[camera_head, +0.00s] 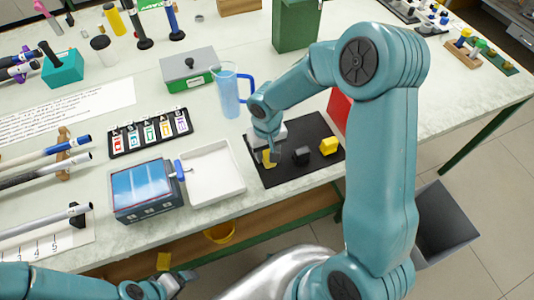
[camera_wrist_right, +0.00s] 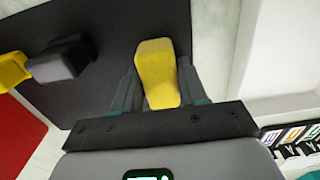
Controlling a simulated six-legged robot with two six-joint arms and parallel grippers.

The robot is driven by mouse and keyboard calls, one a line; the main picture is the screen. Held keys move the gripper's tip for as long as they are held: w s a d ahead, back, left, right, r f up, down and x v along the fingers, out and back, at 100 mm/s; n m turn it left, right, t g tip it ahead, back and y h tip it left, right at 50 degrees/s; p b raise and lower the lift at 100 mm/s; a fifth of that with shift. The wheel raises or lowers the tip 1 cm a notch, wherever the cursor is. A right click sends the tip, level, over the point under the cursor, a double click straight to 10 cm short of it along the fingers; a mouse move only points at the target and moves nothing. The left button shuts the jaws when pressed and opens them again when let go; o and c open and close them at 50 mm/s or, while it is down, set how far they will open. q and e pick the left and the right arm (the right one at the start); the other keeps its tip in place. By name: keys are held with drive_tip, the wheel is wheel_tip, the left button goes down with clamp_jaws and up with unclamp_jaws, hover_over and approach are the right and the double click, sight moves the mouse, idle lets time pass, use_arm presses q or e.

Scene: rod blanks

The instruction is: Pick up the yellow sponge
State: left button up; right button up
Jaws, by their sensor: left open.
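A yellow block that looks like the sponge (camera_wrist_right: 155,70) stands between the two fingers of my right gripper (camera_wrist_right: 157,85) in the right wrist view. The fingers lie close along both its sides; whether they press on it I cannot tell. In the head view, my right gripper (camera_head: 268,150) is low over the left part of a dark mat (camera_head: 283,174), with the sponge (camera_head: 269,158) partly hidden at its fingers. A second yellow piece (camera_head: 329,146) lies on the mat's right side. My left gripper (camera_head: 176,282) is open and empty at the bottom left, below the table edge.
A dark grey block (camera_head: 301,156) sits on the mat between the yellow pieces. A white tray (camera_head: 213,193) lies left of the mat, beside a blue-topped box (camera_head: 145,190). A blue jug (camera_head: 229,94) stands behind. A red object (camera_head: 339,108) is partly hidden by my right arm.

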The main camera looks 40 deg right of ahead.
sight(267, 151)
drive_tip(key=shift+r, duration=0.15)
wheel_tip(267, 151, up, 20)
idle(0.5)
drive_tip(key=shift+o, duration=0.9)
drive_tip(key=shift+c, duration=0.4)
drive_tip(key=shift+w, duration=0.1)
drive_tip(key=shift+w, duration=0.1)
